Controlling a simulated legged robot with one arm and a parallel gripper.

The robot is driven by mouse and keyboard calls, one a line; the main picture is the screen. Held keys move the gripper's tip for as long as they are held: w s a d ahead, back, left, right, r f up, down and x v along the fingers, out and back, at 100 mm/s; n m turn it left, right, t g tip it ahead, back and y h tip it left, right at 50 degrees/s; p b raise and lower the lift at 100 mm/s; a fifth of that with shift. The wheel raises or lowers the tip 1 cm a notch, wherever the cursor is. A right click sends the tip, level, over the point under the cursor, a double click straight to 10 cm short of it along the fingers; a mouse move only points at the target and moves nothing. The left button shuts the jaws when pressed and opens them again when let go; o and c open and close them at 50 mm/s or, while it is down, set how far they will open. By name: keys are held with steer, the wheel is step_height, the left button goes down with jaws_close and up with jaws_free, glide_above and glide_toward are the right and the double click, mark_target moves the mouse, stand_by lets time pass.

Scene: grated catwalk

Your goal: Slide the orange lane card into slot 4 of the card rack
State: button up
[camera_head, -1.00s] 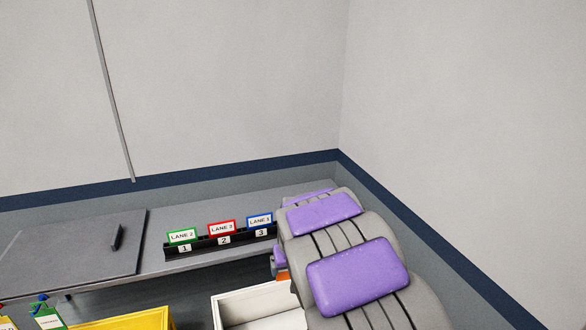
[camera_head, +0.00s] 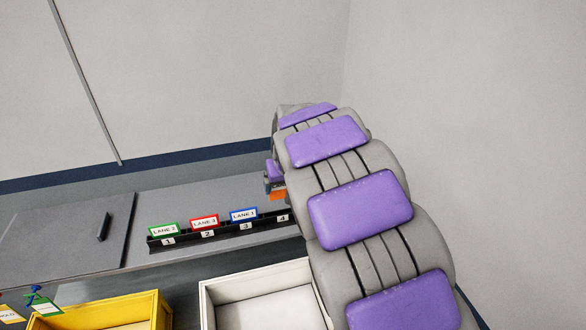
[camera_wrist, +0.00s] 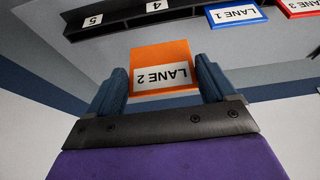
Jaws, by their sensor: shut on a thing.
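My gripper (camera_wrist: 160,92) is shut on the orange lane card (camera_wrist: 161,58), which reads LANE 2 upside down in the wrist view. In the head view only a bit of the orange card (camera_head: 278,196) shows under my gripper (camera_head: 274,184), above the rack's right part. The black card rack (camera_head: 262,228) stands on the grey bench. Slots 1, 2 and 3 hold a green LANE 2, a red LANE 3 and a blue LANE 1 card (camera_head: 243,214). Slot 4, with its label (camera_head: 283,218), looks empty. In the wrist view the card is apart from the rack (camera_wrist: 190,16).
A white open bin (camera_head: 262,296) and a yellow bin (camera_head: 110,310) are in front of the bench. A grey panel with a dark handle (camera_head: 104,227) lies left of the rack. Green and orange tags (camera_head: 43,304) are at lower left. Walls rise behind and to the right.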

mark_target(272, 198)
steer(key=a+f+b, duration=0.1)
steer(key=a+f, duration=0.2)
steer(key=f, duration=0.1)
steer(key=shift+a, duration=0.2)
steer(key=shift+s+d+f+b, duration=0.1)
steer(key=shift+d+f+b, duration=0.45)
steer(key=shift+d, duration=0.3)
steer(key=shift+s+d+f+b, duration=0.1)
steer(key=shift+d+f+b, duration=0.35)
steer(key=shift+d, duration=0.4)
steer(key=shift+d+f, duration=0.3)
steer(key=shift+d, duration=0.4)
steer(key=shift+c, duration=0.4)
steer(key=shift+r, duration=0.1)
steer(key=shift+c, duration=1.1)
steer(key=o, duration=1)
steer(key=shift+d, duration=0.1)
steer(key=shift+o, duration=0.7)
steer(key=shift+w+d, duration=0.1)
steer(key=shift+w, duration=0.05)
